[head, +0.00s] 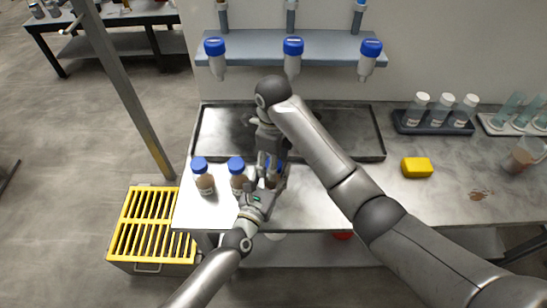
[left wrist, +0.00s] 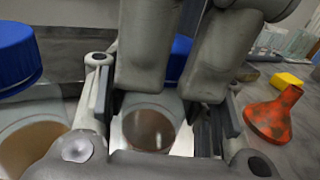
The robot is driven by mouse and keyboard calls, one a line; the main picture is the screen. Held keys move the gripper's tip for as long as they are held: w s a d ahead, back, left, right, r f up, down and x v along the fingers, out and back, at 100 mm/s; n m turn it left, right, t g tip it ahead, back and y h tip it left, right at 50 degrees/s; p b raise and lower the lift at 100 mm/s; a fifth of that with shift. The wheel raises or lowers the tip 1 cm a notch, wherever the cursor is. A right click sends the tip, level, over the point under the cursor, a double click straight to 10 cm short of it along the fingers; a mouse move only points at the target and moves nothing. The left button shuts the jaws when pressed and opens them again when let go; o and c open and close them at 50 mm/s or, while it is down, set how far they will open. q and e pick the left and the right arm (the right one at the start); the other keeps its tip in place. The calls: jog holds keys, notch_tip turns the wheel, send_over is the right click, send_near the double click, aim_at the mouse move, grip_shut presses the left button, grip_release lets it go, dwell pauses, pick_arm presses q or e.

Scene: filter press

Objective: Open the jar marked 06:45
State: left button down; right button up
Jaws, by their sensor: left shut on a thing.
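Three brown-filled jars with blue lids stand in a row at the front left of the bench: a left jar (head: 204,182), a middle jar (head: 237,180) and a right jar (head: 272,180). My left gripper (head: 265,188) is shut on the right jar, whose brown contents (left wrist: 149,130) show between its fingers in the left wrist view. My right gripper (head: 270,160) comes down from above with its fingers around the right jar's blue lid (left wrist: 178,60). Its fingers hide most of the lid, and its grip is unclear. I cannot read any time marking.
A dark tray (head: 345,135) lies behind the jars. Blue-capped bottles (head: 293,55) hang below a shelf. A yellow block (head: 417,167) and a rack of white-capped tubes (head: 440,122) are at right. A yellow grate (head: 155,222) is at left.

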jog(key=c, duration=1.1)
jog(key=o, duration=1.1)
jog(key=shift+r, duration=0.1)
jog(key=shift+r, duration=2.2)
pick_arm(q)
jog(key=c, duration=0.6)
grip_release()
